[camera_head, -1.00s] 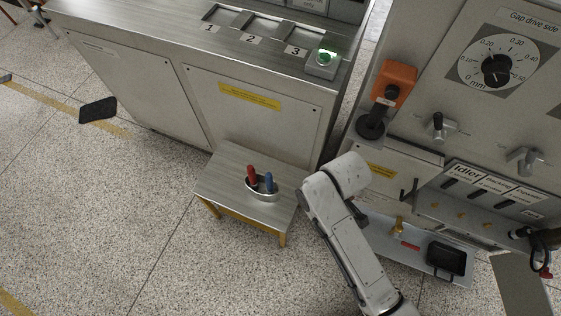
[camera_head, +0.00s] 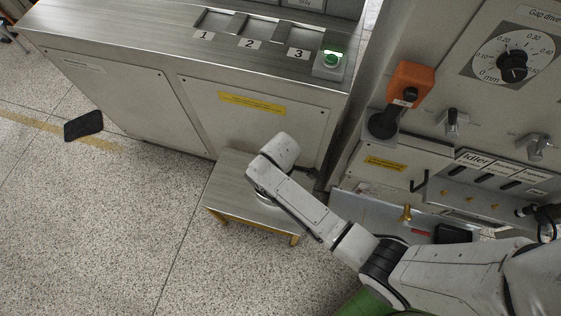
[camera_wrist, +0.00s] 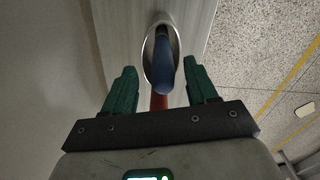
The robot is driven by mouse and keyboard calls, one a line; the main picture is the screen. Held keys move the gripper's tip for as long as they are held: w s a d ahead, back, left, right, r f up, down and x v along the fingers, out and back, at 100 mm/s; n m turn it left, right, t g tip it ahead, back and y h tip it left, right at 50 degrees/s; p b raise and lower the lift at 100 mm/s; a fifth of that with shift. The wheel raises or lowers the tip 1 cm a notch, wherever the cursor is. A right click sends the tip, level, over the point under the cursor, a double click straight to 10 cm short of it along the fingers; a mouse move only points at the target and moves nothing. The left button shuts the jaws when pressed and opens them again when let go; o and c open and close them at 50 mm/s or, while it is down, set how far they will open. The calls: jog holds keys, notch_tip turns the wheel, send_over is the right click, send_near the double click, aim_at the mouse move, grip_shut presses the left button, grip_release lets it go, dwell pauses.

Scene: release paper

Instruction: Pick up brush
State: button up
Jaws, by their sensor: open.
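In the wrist view a blue handle (camera_wrist: 163,76) and a red handle (camera_wrist: 158,102) stand in an oval metal holder (camera_wrist: 147,62). Their lower ends are hidden inside it, so I cannot tell which is the brush. My gripper (camera_wrist: 163,74) is open. Its two green fingers lie on either side of the blue handle in the picture; I cannot tell how far below they are. In the head view my arm covers the handles and my gripper, and only a bit of the holder (camera_head: 263,198) shows.
The holder stands on a small metal table (camera_head: 225,185) with yellow legs. Behind it is a large metal cabinet (camera_head: 255,125) with a green-lit button (camera_head: 331,60). A control panel with an orange box (camera_head: 410,85) stands to the right. The floor at left is mostly clear.

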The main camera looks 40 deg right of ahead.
jog(key=f, duration=0.3)
jog(key=shift+s+f, duration=0.2)
jog(key=shift+f, duration=0.15)
jog(key=shift+c, duration=0.4)
grip_shut()
